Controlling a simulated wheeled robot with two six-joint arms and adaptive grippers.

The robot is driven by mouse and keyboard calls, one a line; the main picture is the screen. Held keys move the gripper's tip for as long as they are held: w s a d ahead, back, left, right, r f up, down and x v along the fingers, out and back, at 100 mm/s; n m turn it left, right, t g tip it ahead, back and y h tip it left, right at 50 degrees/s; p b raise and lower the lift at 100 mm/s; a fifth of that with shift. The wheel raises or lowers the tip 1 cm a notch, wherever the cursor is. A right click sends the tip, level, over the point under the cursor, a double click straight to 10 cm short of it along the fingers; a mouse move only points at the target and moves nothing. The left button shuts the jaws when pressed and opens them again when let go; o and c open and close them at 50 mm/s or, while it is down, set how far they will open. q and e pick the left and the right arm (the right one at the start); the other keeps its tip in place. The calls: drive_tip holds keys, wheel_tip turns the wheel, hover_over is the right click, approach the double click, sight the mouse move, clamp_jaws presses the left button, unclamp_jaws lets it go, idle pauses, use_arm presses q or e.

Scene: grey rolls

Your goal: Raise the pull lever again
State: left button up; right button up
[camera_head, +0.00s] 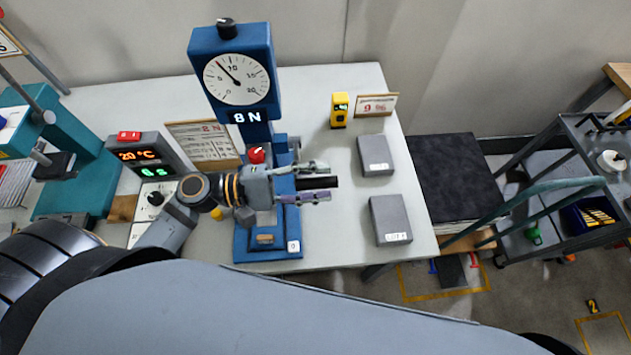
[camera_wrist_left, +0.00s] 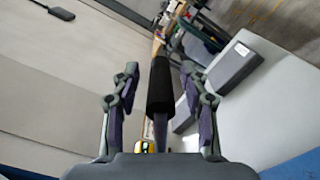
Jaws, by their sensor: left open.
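The blue test stand (camera_head: 230,50) stands upright on the table, with a round dial (camera_head: 238,80) and a display reading 8 N. Its pull lever ends in a black grip (camera_head: 331,182), pointing right in the head view. My left gripper (camera_head: 322,182) is open, with one finger on each side of the lever. In the left wrist view the black grip (camera_wrist_left: 160,88) runs between the two spread fingers, with visible gaps on both sides. The lever's inner end is hidden behind the gripper. My right gripper is not in view.
Grey boxes (camera_head: 390,219) and a yellow device (camera_head: 339,110) stand right of the stand. A display box (camera_head: 140,155) and a teal machine (camera_head: 75,170) are at the left. The pale tabletop (camera_head: 345,240) is clear just right of the stand's base.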

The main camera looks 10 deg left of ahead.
use_arm(q)
drive_tip(key=shift+s, duration=0.1)
drive_tip(key=shift+c, duration=1.1)
clamp_jaws()
drive_tip(key=shift+r, duration=0.1)
drive_tip(key=shift+w+a+r+n+p, duration=0.1)
drive_tip(key=shift+w+r+n+p, duration=0.2)
drive_tip(key=shift+r+p, duration=0.4)
drive_tip(key=w+a+r+n+p, duration=0.2)
drive_tip(key=w+r+n+p, duration=0.4)
drive_tip(key=w+p, duration=0.2)
drive_tip(key=shift+a+r+n+p, duration=0.3)
drive_tip(key=shift+r+p, duration=0.05)
